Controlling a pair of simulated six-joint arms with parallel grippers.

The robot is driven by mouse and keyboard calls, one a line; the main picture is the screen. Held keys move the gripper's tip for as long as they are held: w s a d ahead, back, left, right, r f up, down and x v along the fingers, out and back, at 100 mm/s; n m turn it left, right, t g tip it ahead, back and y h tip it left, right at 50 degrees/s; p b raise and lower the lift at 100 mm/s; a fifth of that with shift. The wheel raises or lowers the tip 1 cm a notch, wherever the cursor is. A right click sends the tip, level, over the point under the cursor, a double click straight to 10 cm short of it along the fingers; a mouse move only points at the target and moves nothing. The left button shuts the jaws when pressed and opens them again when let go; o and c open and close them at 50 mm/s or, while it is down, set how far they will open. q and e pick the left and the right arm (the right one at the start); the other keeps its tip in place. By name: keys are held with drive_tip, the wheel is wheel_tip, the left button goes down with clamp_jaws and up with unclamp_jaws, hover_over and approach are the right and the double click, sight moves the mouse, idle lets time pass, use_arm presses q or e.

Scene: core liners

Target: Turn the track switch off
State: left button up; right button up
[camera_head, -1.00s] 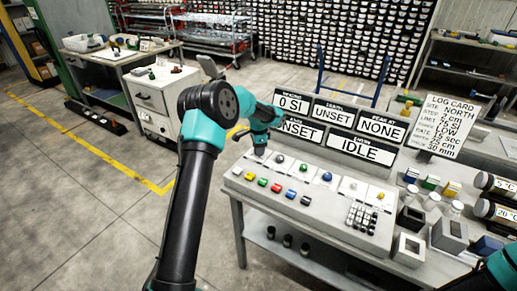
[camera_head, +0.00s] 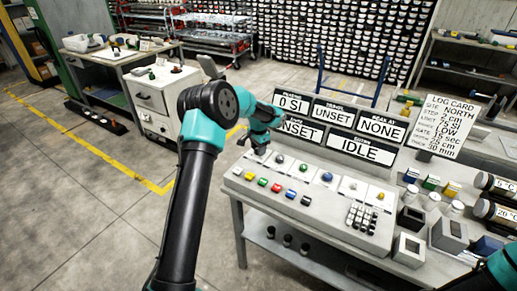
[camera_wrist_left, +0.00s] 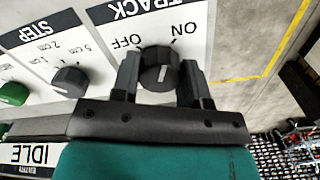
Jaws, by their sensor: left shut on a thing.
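The track switch is a dark round knob (camera_wrist_left: 160,68) on the white panel under the label TRACK. The words OFF and ON are printed beside it, upside down in the left wrist view. My left gripper (camera_wrist_left: 160,80) has one finger on each side of the knob and is shut on it. Which word the knob points to is not clear. In the head view my left gripper (camera_head: 259,150) is down at the far left end of the control panel (camera_head: 312,196), and it hides the switch. My right gripper is out of the picture.
Beside the switch is a STEP knob (camera_wrist_left: 69,80) and a green knob (camera_wrist_left: 13,93). Coloured buttons and a keypad (camera_head: 362,216) are on the panel. Display boards stand behind it; one reads IDLE (camera_head: 361,150). A log card (camera_head: 449,126) stands to the right.

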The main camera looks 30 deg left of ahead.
use_arm(q)
drive_tip(key=n, duration=1.3)
drive_tip(key=shift+n, duration=0.3)
idle(0.3)
drive_tip(key=o, duration=0.9)
drive_tip(key=shift+o, duration=0.2)
wheel_tip(320, 180, up, 18)
drive_tip(key=shift+f, duration=0.25)
